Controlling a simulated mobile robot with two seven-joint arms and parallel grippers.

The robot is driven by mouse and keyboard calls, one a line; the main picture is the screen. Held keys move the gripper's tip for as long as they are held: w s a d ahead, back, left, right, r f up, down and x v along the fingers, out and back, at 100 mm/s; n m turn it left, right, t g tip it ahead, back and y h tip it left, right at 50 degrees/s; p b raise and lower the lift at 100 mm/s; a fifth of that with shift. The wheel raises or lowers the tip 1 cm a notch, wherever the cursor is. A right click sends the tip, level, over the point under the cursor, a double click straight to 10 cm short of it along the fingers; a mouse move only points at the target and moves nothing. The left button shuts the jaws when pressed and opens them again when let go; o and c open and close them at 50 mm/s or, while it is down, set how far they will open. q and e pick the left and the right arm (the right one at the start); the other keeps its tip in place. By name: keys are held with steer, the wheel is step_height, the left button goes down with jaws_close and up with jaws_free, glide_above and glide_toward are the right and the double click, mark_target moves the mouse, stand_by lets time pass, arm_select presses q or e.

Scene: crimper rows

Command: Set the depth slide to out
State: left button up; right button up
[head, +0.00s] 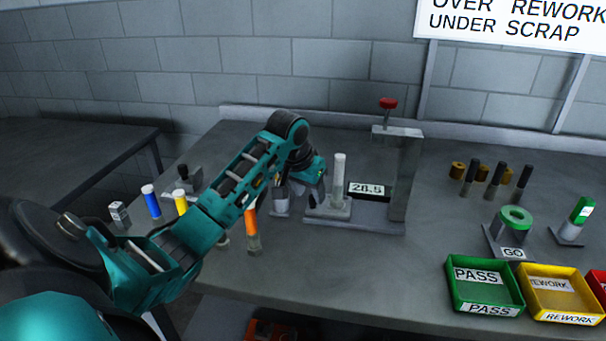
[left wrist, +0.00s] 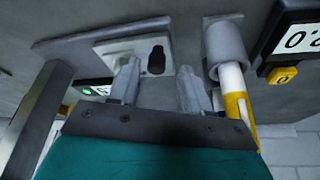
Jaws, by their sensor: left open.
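A pale plate (left wrist: 118,50) with a short black knob (left wrist: 156,60) shows in the left wrist view. This looks like the depth slide, but no label can be read on it, and I cannot tell its setting. My left gripper (head: 299,198) is open, and its two fingers stand either side of the knob in the left wrist picture (left wrist: 157,72). I cannot tell whether they touch it. In the head view my left arm and gripper hide that spot. My right gripper is in neither view.
Beside the gripper stand a pale post (head: 339,178), a display (head: 369,189) and a red-topped stand (head: 403,160). A grey cup with a white and yellow rod (left wrist: 234,82) is close to the right finger. Green (head: 458,298) and yellow (head: 534,302) trays lie right.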

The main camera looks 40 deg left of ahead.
arm_select(q)
steer(key=v, duration=1.1)
steer(key=shift+s+r, duration=0.2)
steer(key=shift+r, duration=0.1)
